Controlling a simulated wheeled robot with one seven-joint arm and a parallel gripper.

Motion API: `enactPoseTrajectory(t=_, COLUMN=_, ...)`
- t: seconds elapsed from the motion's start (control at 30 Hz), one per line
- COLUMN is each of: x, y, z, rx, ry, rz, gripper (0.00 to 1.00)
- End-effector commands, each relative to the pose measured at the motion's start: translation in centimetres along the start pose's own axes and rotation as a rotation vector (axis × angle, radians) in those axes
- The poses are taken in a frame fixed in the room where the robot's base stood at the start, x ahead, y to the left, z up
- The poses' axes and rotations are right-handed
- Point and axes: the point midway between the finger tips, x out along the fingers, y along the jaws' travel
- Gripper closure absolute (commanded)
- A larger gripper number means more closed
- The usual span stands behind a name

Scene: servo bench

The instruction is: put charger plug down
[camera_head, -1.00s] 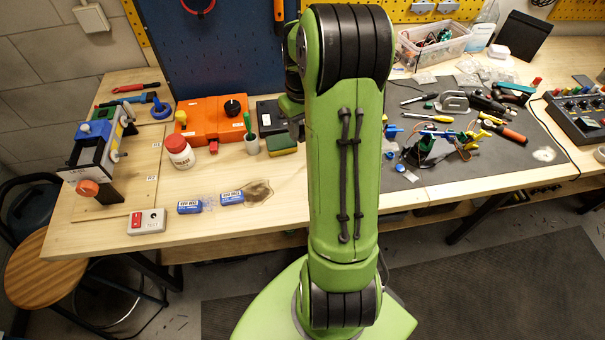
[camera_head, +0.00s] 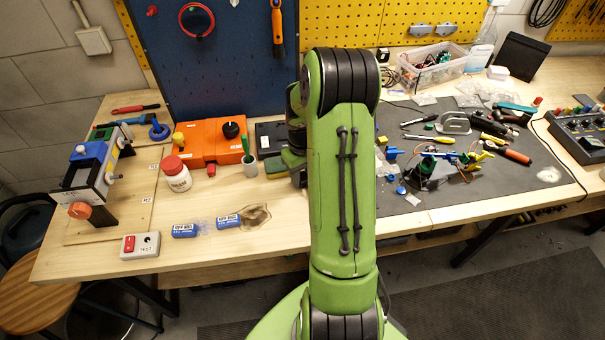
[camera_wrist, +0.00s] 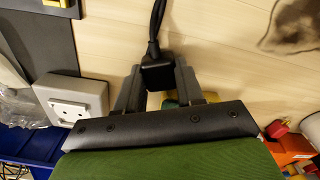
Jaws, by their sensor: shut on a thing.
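The charger plug (camera_wrist: 157,76) is a black block with a dark cable running up from it in the wrist view. My gripper (camera_wrist: 158,72) is shut on it, one finger on each side. The plug is over the pale wooden bench top (camera_wrist: 112,45); I cannot tell whether it touches the wood. In the head view my green arm hides the plug and most of the gripper.
A grey socket box (camera_wrist: 72,102) with a white face is left of the gripper in the wrist view. A yellow and green sponge (camera_head: 275,167) lies near the arm. Two blue packs (camera_head: 185,230) and a test box (camera_head: 140,245) lie near the front edge.

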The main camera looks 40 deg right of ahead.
Motion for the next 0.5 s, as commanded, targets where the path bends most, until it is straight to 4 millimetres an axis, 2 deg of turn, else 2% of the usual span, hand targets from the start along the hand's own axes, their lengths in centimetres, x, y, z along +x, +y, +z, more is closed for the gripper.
enactPoseTrajectory(t=0.17, x=0.52, y=0.0, z=0.01, rx=0.0, ry=0.0, rz=0.0, gripper=1.0)
enactPoseTrajectory(t=0.2, x=0.47, y=0.0, z=0.01, rx=0.0, ry=0.0, rz=0.0, gripper=0.57)
enactPoseTrajectory(t=0.3, x=0.43, y=0.0, z=0.01, rx=0.0, ry=0.0, rz=0.0, gripper=0.41)
enactPoseTrajectory(t=0.33, x=0.43, y=0.0, z=0.01, rx=0.0, ry=0.0, rz=0.0, gripper=0.37)
enactPoseTrajectory(t=0.5, x=0.42, y=0.01, z=0.01, rx=0.0, ry=0.0, rz=0.0, gripper=0.37)
